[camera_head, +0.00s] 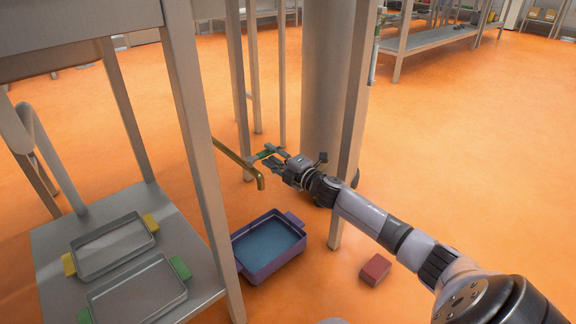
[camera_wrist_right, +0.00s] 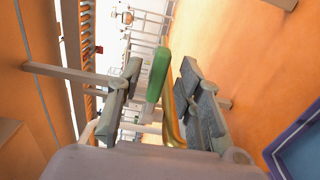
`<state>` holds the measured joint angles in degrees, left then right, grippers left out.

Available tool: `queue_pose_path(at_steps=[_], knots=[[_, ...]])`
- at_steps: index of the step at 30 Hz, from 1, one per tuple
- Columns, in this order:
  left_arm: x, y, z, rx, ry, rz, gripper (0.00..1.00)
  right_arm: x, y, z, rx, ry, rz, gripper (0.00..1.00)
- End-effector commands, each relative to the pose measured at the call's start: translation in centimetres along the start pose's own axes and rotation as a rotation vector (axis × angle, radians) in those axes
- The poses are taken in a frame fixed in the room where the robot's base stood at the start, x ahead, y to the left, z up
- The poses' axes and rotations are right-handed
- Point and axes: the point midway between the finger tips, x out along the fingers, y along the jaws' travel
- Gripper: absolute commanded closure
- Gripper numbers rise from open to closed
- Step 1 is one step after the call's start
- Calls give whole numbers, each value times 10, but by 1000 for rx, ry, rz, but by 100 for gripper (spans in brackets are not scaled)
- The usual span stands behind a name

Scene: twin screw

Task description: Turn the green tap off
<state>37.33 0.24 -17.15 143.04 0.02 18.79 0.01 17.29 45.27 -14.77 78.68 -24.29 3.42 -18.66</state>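The green tap handle (camera_head: 266,152) sits on a brass pipe (camera_head: 232,158) whose spout bends downward. My right gripper (camera_head: 270,161) reaches in from the right at the handle. The brass pipe (camera_wrist_right: 171,120) shows behind the handle, near the right finger. A purple basin (camera_head: 268,250) with a blue inside stands on the floor below the spout. My left gripper is not in view.
Metal table legs (camera_head: 202,150) stand left of the tap, and a thick grey column (camera_head: 330,90) stands behind it. Trays with yellow and green handles (camera_head: 115,248) lie on a low shelf at left. A red block (camera_head: 375,270) lies on the open orange floor.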

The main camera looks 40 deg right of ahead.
Motion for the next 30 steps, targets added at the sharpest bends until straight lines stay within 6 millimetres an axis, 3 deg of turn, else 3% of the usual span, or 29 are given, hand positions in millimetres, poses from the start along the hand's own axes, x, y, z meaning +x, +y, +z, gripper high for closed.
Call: queue_pose_path(at_steps=[9, 15, 30], knots=[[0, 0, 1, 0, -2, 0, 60, -60, -2, -1, 0, 2, -3, 67], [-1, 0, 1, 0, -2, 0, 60, -84, -1, -1, 0, 2, -1, 67], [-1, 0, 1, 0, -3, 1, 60, -95, 0, -1, -1, 2, 1, 67]])
